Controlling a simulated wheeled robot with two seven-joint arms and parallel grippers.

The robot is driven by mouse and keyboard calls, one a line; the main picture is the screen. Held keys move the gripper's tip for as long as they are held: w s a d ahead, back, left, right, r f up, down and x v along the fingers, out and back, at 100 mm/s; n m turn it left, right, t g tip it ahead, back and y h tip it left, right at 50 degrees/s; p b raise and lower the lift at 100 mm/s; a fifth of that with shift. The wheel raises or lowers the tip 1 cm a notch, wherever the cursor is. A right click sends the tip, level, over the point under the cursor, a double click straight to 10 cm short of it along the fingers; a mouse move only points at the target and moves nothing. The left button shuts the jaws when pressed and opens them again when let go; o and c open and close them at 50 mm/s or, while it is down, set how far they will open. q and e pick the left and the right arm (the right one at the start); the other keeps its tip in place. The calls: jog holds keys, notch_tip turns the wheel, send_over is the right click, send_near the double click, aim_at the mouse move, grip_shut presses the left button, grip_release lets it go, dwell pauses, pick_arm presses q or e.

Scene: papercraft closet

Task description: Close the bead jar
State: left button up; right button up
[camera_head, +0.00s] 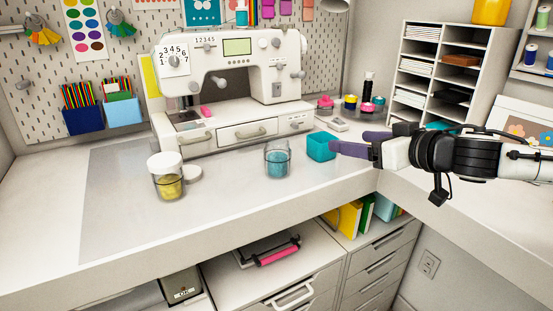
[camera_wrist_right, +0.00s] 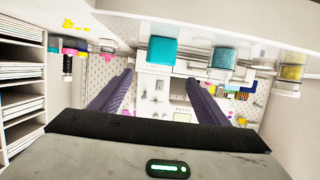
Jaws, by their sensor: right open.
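A clear jar with yellow beads (camera_head: 170,187) stands at the left of the counter, with a white lid (camera_head: 163,161) on or over its top; I cannot tell how it is seated. A clear jar with blue beads (camera_head: 277,161) stands further right and looks uncovered. Both jars also show in the right wrist view, the blue one (camera_wrist_right: 223,60) and the yellow one (camera_wrist_right: 290,72). My right gripper (camera_head: 347,141) is open and empty, pointing left close to a teal box (camera_head: 320,147). My left gripper is out of view.
A white sewing machine (camera_head: 235,75) stands behind the jars. A shelf unit (camera_head: 455,60) with papers is at the back right, and small spools (camera_head: 350,104) lie before it. The counter (camera_head: 230,195) between and in front of the jars is clear. Drawers stand below.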

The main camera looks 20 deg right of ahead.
jog(key=a+r+n+y+p, duration=0.3)
jog(key=a+r+n+y, duration=0.8)
jog(key=a, duration=0.3)
jog(key=s+a+f+n+g+y+p, duration=0.1)
jog(key=s+a+f+n+g+p, duration=0.25)
jog(key=s+a+n+g, duration=0.55)
notch_tip(320, 180, down, 5)
jog(key=n+g+h, duration=0.5)
jog(key=n, duration=0.1)
pick_arm(q)
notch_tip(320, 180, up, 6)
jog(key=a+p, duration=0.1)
jog(key=p, duration=0.1)
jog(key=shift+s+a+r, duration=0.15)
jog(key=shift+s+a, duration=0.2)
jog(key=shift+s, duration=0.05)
pick_arm(e)
jog(key=w+d+r+h, duration=0.2)
jog(key=w+d+h, duration=0.1)
jog(key=d+h, duration=0.6)
jog(key=shift+d+r+n, duration=0.25)
jog(key=shift+d+n, duration=0.05)
jog(key=shift+d, duration=0.75)
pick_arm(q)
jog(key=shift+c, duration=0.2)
pick_arm(e)
jog(key=shift+w, duration=0.1)
jog(key=shift+c, duration=0.2)
